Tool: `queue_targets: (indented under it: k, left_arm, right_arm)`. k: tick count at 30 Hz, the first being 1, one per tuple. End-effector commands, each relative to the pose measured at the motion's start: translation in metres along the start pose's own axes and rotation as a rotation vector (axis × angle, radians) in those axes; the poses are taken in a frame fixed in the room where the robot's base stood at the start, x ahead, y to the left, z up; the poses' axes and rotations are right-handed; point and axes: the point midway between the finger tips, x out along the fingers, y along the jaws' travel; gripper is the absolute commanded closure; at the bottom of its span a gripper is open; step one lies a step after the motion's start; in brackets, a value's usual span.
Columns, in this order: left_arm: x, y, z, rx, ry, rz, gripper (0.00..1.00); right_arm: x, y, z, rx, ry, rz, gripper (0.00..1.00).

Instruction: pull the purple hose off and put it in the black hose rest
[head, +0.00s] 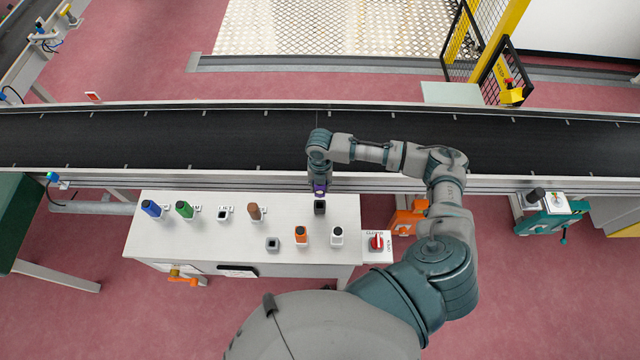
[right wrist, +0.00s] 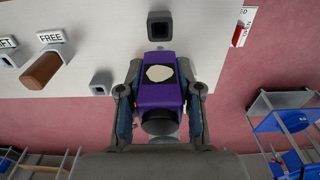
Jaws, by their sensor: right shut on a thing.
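The purple hose end (right wrist: 160,95) sits between the fingers of my right gripper (right wrist: 160,92), which is shut on it. In the head view the purple hose end (head: 320,187) shows small below my right gripper (head: 319,180), at the far edge of the white panel. The black hose rest (head: 320,207) stands just in front of it. In the right wrist view this dark square rest (right wrist: 160,27) looks hollow and empty, beyond the hose end. A gap shows between them there; their height difference is unclear. My left gripper is not in view.
The white panel (head: 203,238) also bears blue (head: 151,208), green (head: 184,209), brown (head: 254,211), orange (head: 301,236) and white (head: 337,236) pieces. A grey rest (head: 272,243) looks empty. A red switch (head: 376,242) is at right. A conveyor (head: 120,138) runs behind.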

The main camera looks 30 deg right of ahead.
Motion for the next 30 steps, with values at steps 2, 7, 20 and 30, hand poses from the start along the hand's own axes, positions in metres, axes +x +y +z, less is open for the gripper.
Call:
queue_targets:
  k: [2, 7, 20, 30]
  left_arm:
    - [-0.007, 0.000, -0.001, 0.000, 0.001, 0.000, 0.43]
    - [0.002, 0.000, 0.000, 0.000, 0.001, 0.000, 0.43]
    - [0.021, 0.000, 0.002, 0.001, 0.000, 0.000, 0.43]
    - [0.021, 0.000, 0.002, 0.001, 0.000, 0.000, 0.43]
  right_arm:
    - [-0.003, 0.000, 0.000, 0.000, 0.001, 0.001, 1.00]
    - [0.015, 0.000, 0.001, 0.000, 0.002, 0.000, 1.00]
    - [0.055, 0.000, 0.003, 0.000, 0.001, 0.001, 1.00]
    - [0.057, 0.000, 0.004, 0.000, 0.000, 0.001, 1.00]
